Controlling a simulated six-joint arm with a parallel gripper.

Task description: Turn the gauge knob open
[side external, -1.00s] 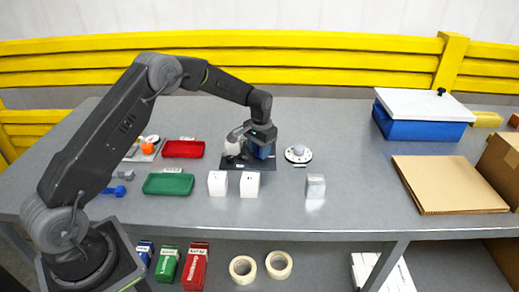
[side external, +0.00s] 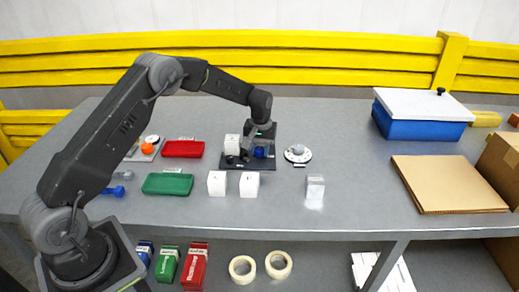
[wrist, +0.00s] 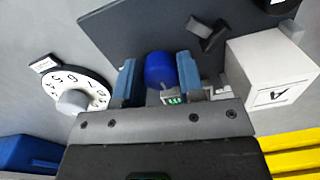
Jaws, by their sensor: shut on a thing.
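A round blue knob (wrist: 158,68) sits between the two blue fingers of my gripper (wrist: 157,80) in the wrist view. A small green readout (wrist: 172,99), which looks like the gauge display, shows just below it. In the side view my gripper (side external: 260,149) is low over a dark base plate (side external: 284,163), shut on the blue knob (side external: 259,153). The gripper partly hides the knob and its mounting. Whatever marks the knob's turn position cannot be made out.
A white box (wrist: 272,80) stands close beside my gripper. A white numbered dial (side external: 298,154) lies to the right of the plate. White cubes (side external: 249,184) stand in front. Green (side external: 168,184) and red (side external: 183,149) trays lie left.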

